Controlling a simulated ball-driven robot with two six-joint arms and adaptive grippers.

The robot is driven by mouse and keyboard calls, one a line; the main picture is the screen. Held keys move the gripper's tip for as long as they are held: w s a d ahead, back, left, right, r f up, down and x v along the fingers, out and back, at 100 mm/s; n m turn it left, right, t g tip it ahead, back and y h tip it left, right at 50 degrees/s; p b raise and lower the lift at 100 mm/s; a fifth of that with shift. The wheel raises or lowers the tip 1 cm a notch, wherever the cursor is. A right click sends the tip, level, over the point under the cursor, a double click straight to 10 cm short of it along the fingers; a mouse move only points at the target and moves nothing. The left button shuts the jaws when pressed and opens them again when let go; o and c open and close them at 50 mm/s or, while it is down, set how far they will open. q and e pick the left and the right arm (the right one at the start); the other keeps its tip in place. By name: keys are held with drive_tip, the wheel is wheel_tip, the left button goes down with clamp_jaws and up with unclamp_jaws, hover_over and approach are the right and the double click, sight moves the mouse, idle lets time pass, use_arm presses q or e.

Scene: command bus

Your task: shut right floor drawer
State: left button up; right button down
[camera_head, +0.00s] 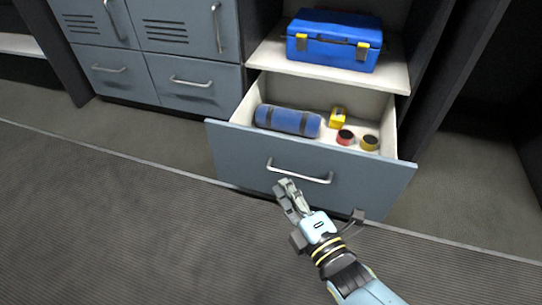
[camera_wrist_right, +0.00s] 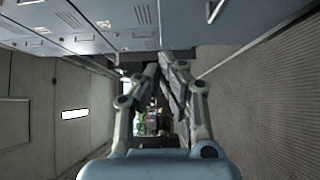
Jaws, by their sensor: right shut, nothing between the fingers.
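The right floor drawer (camera_head: 345,165) stands pulled open in the head view, with a grey-blue front and a pale inside. Its bar handle (camera_head: 300,173) is on the front face. Inside lie a blue roll with dark bands (camera_head: 288,120), a yellow item (camera_head: 337,117), a red round item (camera_head: 345,137) and a yellow round item (camera_head: 369,142). My right gripper (camera_head: 286,186) is shut and empty, in front of the drawer front near the handle; contact cannot be told. Its closed fingers also show in the right wrist view (camera_wrist_right: 165,78). My left gripper is not in view.
A blue toolbox (camera_head: 334,40) with yellow latches sits on the shelf (camera_head: 275,55) above the drawer. Grey-blue cabinets (camera_head: 185,50) with closed drawers stand at the left. Ribbed dark floor (camera_head: 120,220) in front is clear.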

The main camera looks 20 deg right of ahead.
drive_tip(key=b, duration=0.3)
approach(263, 134)
drive_tip(key=w+a, duration=0.2)
drive_tip(key=a, duration=0.1)
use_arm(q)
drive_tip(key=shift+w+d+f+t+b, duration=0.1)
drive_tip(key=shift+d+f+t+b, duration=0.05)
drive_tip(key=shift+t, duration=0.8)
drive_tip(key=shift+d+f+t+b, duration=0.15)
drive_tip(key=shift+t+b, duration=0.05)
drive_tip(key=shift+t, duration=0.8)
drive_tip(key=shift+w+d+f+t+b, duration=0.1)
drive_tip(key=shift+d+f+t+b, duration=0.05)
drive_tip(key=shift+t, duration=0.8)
use_arm(e)
drive_tip(key=shift+w+d, duration=0.5)
drive_tip(key=shift+w, duration=0.25)
drive_tip(key=shift+w+d, duration=0.5)
drive_tip(key=shift+w, duration=0.2)
